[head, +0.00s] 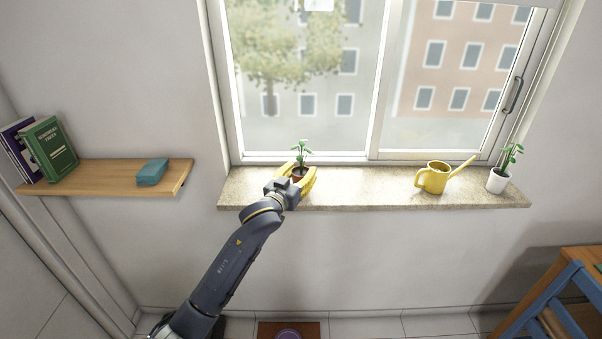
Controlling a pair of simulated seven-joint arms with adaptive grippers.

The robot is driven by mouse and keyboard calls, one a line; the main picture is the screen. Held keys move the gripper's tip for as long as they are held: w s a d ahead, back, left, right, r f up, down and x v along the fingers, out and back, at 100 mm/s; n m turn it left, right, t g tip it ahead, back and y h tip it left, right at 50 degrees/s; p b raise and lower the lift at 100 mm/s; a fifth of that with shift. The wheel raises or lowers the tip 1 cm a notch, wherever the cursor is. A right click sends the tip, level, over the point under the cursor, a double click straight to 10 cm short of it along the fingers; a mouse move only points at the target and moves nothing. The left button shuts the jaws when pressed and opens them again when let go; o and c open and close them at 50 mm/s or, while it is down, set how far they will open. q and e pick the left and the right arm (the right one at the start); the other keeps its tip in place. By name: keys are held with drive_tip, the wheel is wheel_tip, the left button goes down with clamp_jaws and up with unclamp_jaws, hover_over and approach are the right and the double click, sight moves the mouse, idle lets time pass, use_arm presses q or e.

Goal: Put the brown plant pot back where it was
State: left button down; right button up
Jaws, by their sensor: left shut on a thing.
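The brown plant pot (298,174) holds a small green plant and stands upright at the left part of the window sill (355,187). I cannot tell whether its base touches the sill. My left gripper (305,177) has its yellow fingers around the pot, one on each side, and is shut on it. The gripper hides the lower part of the pot. My right gripper is not in view.
A yellow watering can (433,178) and a white plant pot (496,181) stand at the sill's right end. The sill between is clear. A wooden shelf (100,178) at left holds books (50,148) and a teal item (152,172). The window (300,90) rises behind.

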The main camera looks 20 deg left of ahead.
use_arm(q)
drive_tip(key=c, duration=0.7)
unclamp_jaws()
drive_tip(key=shift+f, duration=0.15)
drive_tip(key=shift+o, duration=0.2)
drive_tip(key=shift+r, duration=0.2)
drive_tip(key=s+a, duration=0.2)
drive_tip(key=s, duration=1)
